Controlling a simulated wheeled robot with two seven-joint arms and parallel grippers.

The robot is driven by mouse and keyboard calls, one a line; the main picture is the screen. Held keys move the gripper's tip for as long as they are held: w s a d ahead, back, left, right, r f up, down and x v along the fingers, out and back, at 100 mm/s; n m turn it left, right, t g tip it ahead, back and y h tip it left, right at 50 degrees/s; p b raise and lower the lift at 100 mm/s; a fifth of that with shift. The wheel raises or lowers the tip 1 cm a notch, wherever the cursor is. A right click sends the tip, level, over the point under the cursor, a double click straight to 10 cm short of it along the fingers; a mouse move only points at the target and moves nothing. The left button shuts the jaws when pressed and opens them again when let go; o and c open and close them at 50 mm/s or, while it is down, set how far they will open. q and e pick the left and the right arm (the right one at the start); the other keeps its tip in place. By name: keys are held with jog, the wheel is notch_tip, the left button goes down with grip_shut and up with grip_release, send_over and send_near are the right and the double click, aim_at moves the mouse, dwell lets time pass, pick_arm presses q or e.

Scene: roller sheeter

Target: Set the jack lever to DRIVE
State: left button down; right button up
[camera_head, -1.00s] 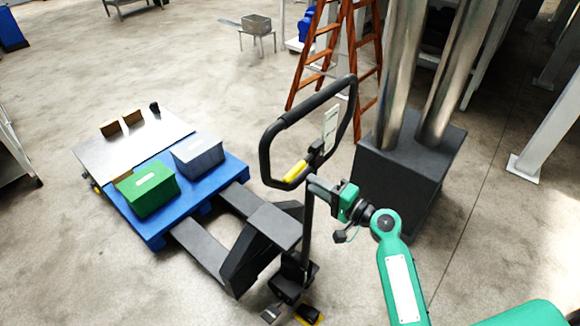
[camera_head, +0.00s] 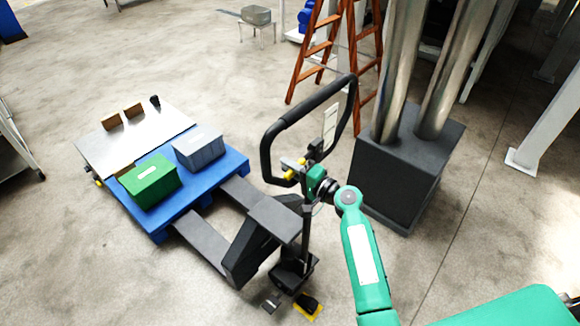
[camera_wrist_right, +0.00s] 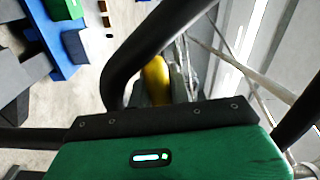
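The pallet jack's black loop handle (camera_head: 268,150) stands upright on its post. The yellow jack lever (camera_head: 290,164) is inside the lower part of the loop, partly hidden by my right gripper (camera_head: 300,168). In the right wrist view the yellow lever (camera_wrist_right: 156,78) shows directly in front of the gripper, with a grey finger (camera_wrist_right: 178,84) close on its right side. Whether the fingers press on the lever cannot be told. The lever's setting cannot be read. My left gripper is in neither view.
A dark block with metal columns (camera_head: 400,175) stands close right of the handle. A wooden ladder (camera_head: 315,50) stands behind.

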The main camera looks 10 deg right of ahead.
grip_shut()
notch_tip(320, 180, up, 4)
jog(key=m+p, duration=0.4)
jog(key=shift+w+d+f, duration=0.1)
jog(key=shift+f, duration=0.1)
jog(key=o, duration=0.5)
grip_release()
